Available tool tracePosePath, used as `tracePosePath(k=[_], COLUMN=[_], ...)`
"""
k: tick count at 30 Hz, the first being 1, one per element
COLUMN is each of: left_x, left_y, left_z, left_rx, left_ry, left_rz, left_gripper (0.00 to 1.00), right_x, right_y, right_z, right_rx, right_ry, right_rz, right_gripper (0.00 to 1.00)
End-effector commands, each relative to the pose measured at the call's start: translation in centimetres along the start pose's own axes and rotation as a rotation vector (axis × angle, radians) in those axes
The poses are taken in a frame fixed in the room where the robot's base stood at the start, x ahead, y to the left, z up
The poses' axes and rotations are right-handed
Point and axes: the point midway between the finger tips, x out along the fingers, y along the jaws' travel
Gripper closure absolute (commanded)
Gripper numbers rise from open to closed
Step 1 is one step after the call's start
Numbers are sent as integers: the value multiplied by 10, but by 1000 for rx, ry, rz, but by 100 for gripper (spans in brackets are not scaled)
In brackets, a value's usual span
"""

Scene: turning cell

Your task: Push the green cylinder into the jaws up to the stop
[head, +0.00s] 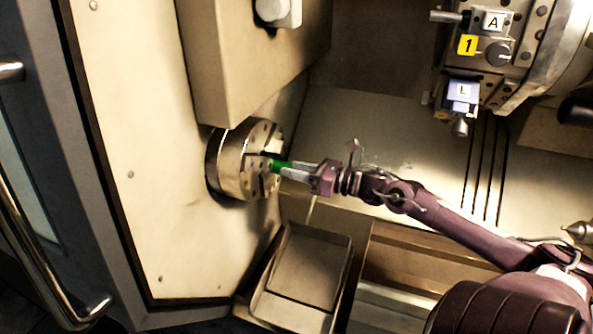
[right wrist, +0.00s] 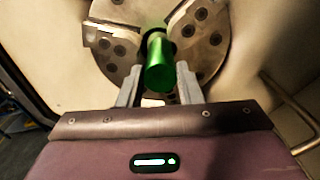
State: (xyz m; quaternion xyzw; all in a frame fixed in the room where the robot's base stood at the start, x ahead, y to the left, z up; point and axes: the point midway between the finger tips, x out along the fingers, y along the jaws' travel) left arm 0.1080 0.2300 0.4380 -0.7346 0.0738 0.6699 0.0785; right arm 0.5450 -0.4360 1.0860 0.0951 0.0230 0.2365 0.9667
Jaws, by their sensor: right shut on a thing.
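The green cylinder (head: 280,166) is at the face of the round metal chuck (head: 230,165), at its centre between the jaws (head: 262,183). In the right wrist view the cylinder (right wrist: 159,65) points at the centre opening of the chuck (right wrist: 118,75), with jaws (right wrist: 195,28) around it. I cannot tell how deep its far end sits. My right gripper (head: 290,171) is shut on the cylinder's near part, and its fingers (right wrist: 160,88) show on both sides of it. The stop is hidden. My left gripper is not in view.
A tool turret (head: 500,55) with labelled holders is at the upper right. A beige housing (head: 245,65) overhangs above the chuck. An open metal tray (head: 305,265) lies below. A pointed tailstock tip (head: 578,231) is at the right edge. The door handle (head: 40,235) is at the left.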

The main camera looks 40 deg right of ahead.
Motion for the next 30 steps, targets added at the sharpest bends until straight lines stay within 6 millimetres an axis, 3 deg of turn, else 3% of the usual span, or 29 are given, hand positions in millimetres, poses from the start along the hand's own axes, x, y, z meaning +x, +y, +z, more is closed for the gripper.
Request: tracePosePath(k=[4,5,10,18,30], left_x=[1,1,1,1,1], left_y=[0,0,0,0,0], left_z=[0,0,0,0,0], left_rx=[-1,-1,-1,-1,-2], left_ry=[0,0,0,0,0], left_rz=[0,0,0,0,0], left_gripper=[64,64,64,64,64], right_x=[0,0,0,0,0], right_y=[0,0,0,0,0], right_z=[0,0,0,-2,-2], right_rx=[-1,-1,-1,2,1], right_ry=[-2,-2,-1,2,0], right_rz=[0,0,0,-1,-1], right_gripper=[100,67,44,38,38])
